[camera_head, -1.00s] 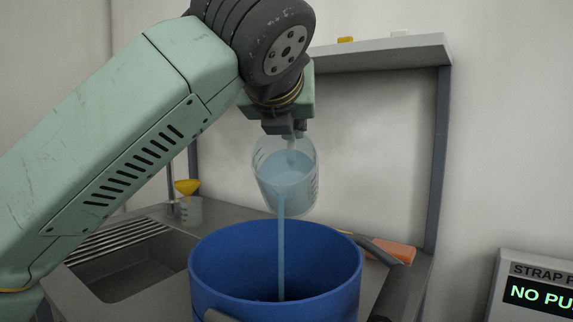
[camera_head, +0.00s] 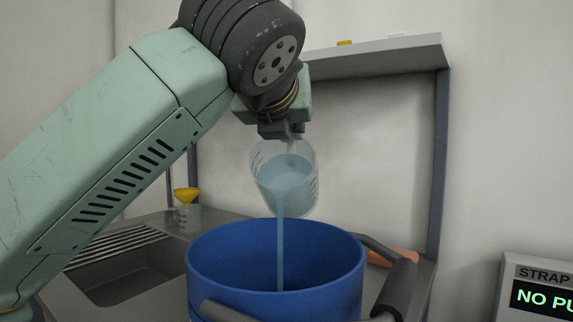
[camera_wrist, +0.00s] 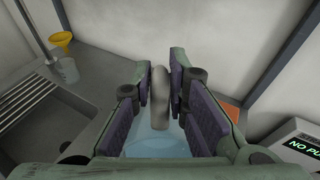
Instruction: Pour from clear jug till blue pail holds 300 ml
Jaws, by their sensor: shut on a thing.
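The clear jug (camera_head: 286,178) is tilted above the blue pail and holds pale blue liquid. A thin stream (camera_head: 280,240) runs from its lower lip down into the pail. The blue pail (camera_head: 240,302) stands upright below; the liquid level inside it is hidden by its wall. My gripper (camera_head: 282,130) is above the jug, shut on it. In the wrist view, my gripper's purple-padded fingers (camera_wrist: 160,103) close around the jug's grey handle (camera_wrist: 159,85), with blue liquid below.
A sink (camera_head: 135,270) with a ribbed drainer is at left. A small beaker (camera_head: 188,218) with a yellow funnel (camera_head: 186,195) stands behind it. A shelf (camera_head: 380,55) is at the back. An orange block (camera_head: 403,257) and a display reading "NO PU" (camera_head: 543,298) are at right.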

